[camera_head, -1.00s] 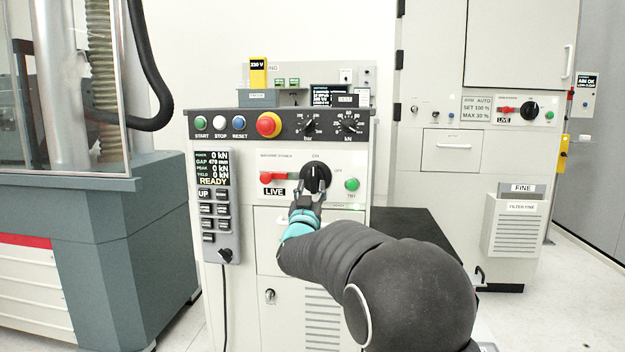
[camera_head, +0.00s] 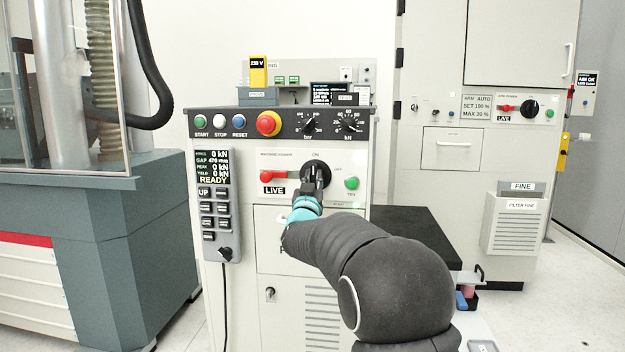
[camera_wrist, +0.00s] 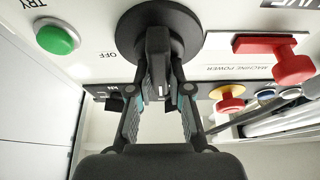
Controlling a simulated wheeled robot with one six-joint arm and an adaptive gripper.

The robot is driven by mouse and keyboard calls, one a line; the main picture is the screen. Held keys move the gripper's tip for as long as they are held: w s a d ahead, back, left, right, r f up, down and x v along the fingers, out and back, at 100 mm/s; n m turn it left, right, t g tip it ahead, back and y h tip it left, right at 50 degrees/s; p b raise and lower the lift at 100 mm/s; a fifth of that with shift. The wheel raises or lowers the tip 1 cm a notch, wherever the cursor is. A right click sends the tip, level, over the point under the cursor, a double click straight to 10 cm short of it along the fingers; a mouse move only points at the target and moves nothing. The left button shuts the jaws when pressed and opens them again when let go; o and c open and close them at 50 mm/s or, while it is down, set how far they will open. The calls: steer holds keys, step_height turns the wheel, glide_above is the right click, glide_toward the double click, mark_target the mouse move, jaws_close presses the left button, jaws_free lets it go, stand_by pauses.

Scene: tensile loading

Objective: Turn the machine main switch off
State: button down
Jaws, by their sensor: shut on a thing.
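The main switch is a round black rotary knob (camera_head: 325,172) on the machine power panel of the white cabinet. In the wrist view the knob (camera_wrist: 137,22) fills the top middle, with its raised grip bar between my fingers. My gripper (camera_head: 313,182) is in front of the knob and shut on the bar; it also shows in the wrist view (camera_wrist: 160,75). ON is marked above the knob and OFF to its upper right. The LIVE label (camera_head: 273,190) shows at its left. The bar's exact angle is partly hidden by my fingers.
A red lever (camera_head: 272,176) sits left of the knob and a green TRY button (camera_head: 352,183) right of it. A red emergency button (camera_head: 269,123) is above. A similar black knob (camera_head: 529,109) is on the cabinet behind at right.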

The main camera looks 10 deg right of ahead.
steer(key=shift+m+b, duration=0.3)
steer(key=shift+m, duration=0.2)
steer(key=m+g+h+b, duration=0.1)
steer(key=m+h, duration=0.1)
steer(key=m, duration=0.2)
steer(key=m+g+h, duration=0.1)
steer(key=m, duration=0.2)
steer(key=m+g+h, duration=0.1)
steer(key=m, duration=0.2)
steer(key=shift+r+m+h, duration=0.1)
steer(key=shift+m+h, duration=0.2)
steer(key=m+g+p, duration=0.1)
steer(key=m, duration=0.1)
steer(key=m+g, duration=0.1)
steer(key=m, duration=0.2)
steer(key=shift+d+g+h+p, duration=0.1)
steer(key=shift+g+h+p, duration=0.2)
steer(key=shift+h+p, duration=0.1)
steer(key=m+g+p, duration=0.1)
steer(key=m, duration=0.1)
steer(key=m+p, duration=0.1)
steer(key=m, duration=0.2)
steer(key=shift+m+g+y, duration=0.3)
steer(key=shift+g+y, duration=0.1)
steer(key=shift+f, duration=0.25)
steer(key=c, duration=1.1)
jaws_free()
